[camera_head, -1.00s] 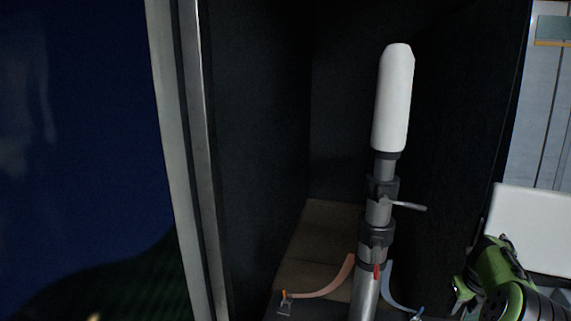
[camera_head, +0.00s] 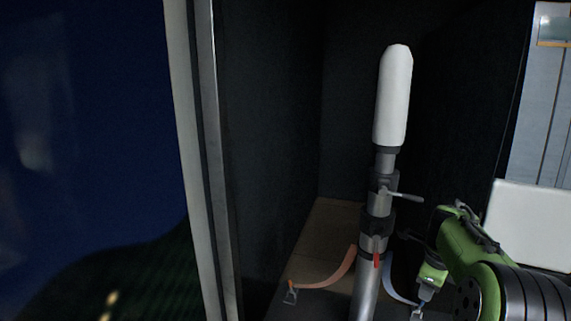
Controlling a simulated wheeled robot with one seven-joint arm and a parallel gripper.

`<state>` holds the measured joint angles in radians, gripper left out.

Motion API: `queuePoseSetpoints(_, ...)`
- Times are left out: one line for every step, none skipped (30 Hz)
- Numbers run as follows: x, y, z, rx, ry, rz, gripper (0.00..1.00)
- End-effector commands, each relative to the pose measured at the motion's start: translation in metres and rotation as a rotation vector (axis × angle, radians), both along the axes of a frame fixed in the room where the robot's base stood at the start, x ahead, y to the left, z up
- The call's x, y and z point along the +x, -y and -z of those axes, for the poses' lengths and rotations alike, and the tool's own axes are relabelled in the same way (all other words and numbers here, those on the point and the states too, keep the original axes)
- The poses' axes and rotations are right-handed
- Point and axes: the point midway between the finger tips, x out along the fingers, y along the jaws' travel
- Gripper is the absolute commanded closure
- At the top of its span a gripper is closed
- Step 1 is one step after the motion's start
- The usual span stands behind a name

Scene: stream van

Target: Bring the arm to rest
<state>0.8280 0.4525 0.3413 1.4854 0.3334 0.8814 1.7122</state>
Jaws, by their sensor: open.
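My green and black arm (camera_head: 462,245) reaches in from the lower right, bent beside a grey pole. A smaller green end section of it shows just left of the main link, pointing down. My gripper (camera_head: 424,294) appears at its lower end, small and dark, and its fingers are hard to make out. It is open, and nothing shows in it. I cannot tell whether it touches the blue strap close by.
The grey pole (camera_head: 367,285) with a white rounded top (camera_head: 393,95) stands upright in a dark compartment. An orange strap (camera_head: 330,278) and a blue strap (camera_head: 394,284) run from it. A white panel (camera_head: 530,225) is at right. A metal door frame (camera_head: 190,150) is at left.

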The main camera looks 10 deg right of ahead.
Motion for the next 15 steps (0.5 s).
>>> queuePoseSetpoints(-0.001, -0.026, -0.016, -0.045, -0.018, -0.134, 0.57)
queuePoseSetpoints(-0.003, -0.041, -0.024, -0.072, -0.033, -0.224, 0.57)
queuePoseSetpoints(-0.007, -0.064, -0.035, -0.114, -0.055, -0.356, 0.57)
queuePoseSetpoints(-0.013, -0.082, -0.043, -0.148, -0.071, -0.464, 0.57)
queuePoseSetpoints(-0.020, -0.101, -0.051, -0.185, -0.090, -0.583, 0.57)
queuePoseSetpoints(-0.032, -0.128, -0.061, -0.237, -0.114, -0.749, 0.57)
queuePoseSetpoints(-0.043, -0.147, -0.068, -0.277, -0.131, -0.878, 0.57)
queuePoseSetpoints(-0.055, -0.166, -0.072, -0.318, -0.147, -1.007, 0.57)
queuePoseSetpoints(-0.073, -0.189, -0.077, -0.373, -0.165, -1.178, 0.57)
queuePoseSetpoints(-0.088, -0.205, -0.079, -0.414, -0.176, -1.304, 0.57)
queuePoseSetpoints(-0.103, -0.220, -0.079, -0.455, -0.185, -1.430, 0.57)
queuePoseSetpoints(-0.124, -0.238, -0.078, -0.512, -0.192, -1.595, 0.57)
queuePoseSetpoints(-0.139, -0.249, -0.075, -0.553, -0.195, -1.713, 0.57)
queuePoseSetpoints(-0.153, -0.260, -0.072, -0.595, -0.194, -1.828, 0.57)
queuePoseSetpoints(-0.171, -0.271, -0.066, -0.645, -0.190, -1.964, 0.57)
